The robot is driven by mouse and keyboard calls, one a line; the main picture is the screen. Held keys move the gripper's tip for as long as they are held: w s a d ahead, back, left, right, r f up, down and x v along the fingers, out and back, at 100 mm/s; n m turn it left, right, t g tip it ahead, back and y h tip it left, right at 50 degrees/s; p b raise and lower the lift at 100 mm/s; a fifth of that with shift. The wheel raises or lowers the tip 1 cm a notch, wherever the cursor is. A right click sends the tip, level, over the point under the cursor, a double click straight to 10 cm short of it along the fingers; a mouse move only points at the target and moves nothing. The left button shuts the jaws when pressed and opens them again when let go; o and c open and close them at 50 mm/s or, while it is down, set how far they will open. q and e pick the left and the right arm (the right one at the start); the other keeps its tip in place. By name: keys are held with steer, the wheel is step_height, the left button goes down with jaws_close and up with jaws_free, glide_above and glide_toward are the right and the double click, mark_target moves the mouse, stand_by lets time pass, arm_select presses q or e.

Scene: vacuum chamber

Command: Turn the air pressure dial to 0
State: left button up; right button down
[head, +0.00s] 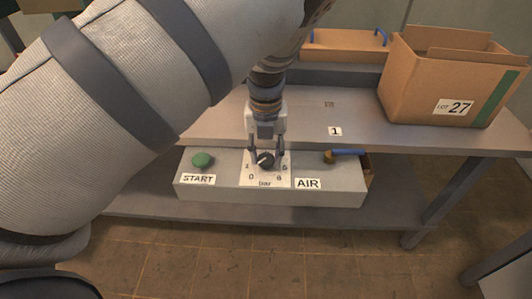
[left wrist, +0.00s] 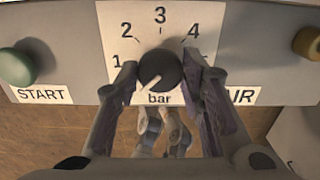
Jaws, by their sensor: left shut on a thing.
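The air pressure dial is a round black knob (head: 266,159) with a white pointer line, on a white scale plate marked bar on the front of a grey control box. It also shows in the left wrist view (left wrist: 160,68), where 1, 2, 3 and 4 are readable around it. There the pointer slants to the lower left, below the 1. My left gripper (head: 266,155) comes down from above, with a finger on either side of the knob, shut on it. The fingers hide the lower scale numbers in the wrist view. My right gripper is not in view.
A green START button (head: 203,160) is left of the dial. The AIR label (head: 308,184) and a brass fitting with a blue handle (head: 346,153) are to its right. A cardboard box (head: 440,85) labelled LOT 27 stands on the bench, behind right.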

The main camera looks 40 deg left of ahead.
mark_target(266, 158)
arm_select(q)
steer(key=o, duration=1.1)
steer(key=shift+o, duration=0.2)
step_height(266, 158, up, 12)
